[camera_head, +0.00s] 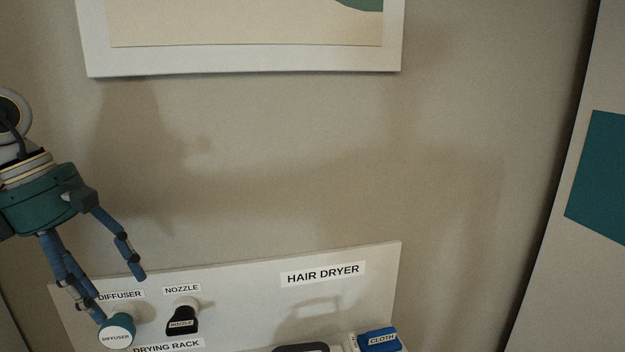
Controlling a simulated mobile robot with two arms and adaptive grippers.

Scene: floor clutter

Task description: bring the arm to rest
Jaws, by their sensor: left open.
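My left gripper (121,297) comes in from the left edge, pointing down in front of the pale board. My right gripper is not in view.
The labelled board (240,300) carries a black nozzle (183,320) right of the diffuser. A framed picture (240,60) hangs above. The wall between is clear.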

